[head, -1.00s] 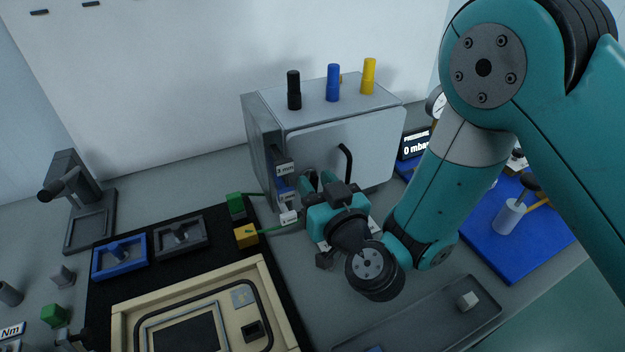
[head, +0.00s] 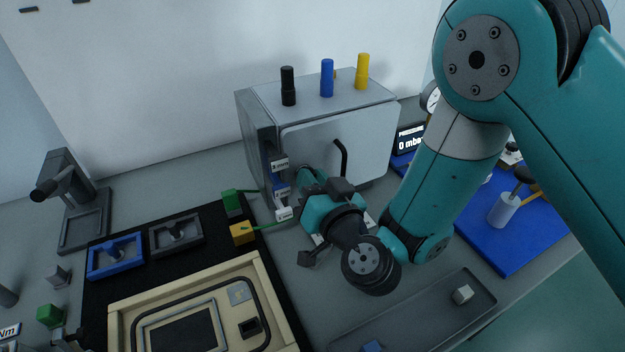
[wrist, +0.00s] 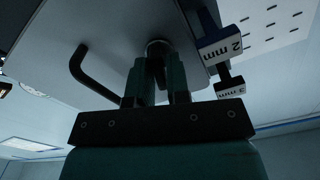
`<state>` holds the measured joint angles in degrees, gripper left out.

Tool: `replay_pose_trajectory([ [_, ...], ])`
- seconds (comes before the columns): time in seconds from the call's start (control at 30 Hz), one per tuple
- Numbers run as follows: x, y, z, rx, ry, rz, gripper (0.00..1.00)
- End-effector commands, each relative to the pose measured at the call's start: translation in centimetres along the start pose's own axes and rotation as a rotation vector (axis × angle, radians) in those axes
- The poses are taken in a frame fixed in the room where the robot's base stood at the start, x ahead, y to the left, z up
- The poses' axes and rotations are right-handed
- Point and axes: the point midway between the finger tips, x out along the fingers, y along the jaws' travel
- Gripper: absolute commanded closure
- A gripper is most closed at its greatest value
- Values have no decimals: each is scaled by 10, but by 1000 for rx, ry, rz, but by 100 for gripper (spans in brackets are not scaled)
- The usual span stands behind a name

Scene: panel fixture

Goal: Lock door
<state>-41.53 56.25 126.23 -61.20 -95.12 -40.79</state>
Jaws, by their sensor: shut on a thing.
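The grey box (head: 258,135) stands at the back of the table. Its pale door (head: 318,145) looks closed against the front and carries a bent black handle (head: 342,158), which also shows in the wrist view (wrist: 88,68). My gripper (wrist: 157,78) is shut on a dark round knob (wrist: 158,47) on the door's face. In the head view my gripper (head: 306,176) is at the door's lower left, and its own body hides the knob. I cannot tell whether the lock is turned.
Two tags marked "2 mm" (wrist: 220,48) and "3 mm" (wrist: 231,91) hang close beside my fingers. Black (head: 288,86), blue (head: 327,78) and yellow (head: 362,71) cylinders stand on the box. A grey tray (head: 415,318) lies in front, and a blue board (head: 510,235) lies right.

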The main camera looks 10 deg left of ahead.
Motion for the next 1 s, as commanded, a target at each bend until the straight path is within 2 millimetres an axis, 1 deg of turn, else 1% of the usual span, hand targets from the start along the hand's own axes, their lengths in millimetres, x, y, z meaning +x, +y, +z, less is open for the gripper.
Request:
replay_pose_trajectory([
  [1.0, 0, 4, 3, 948, 1, 1, 100],
])
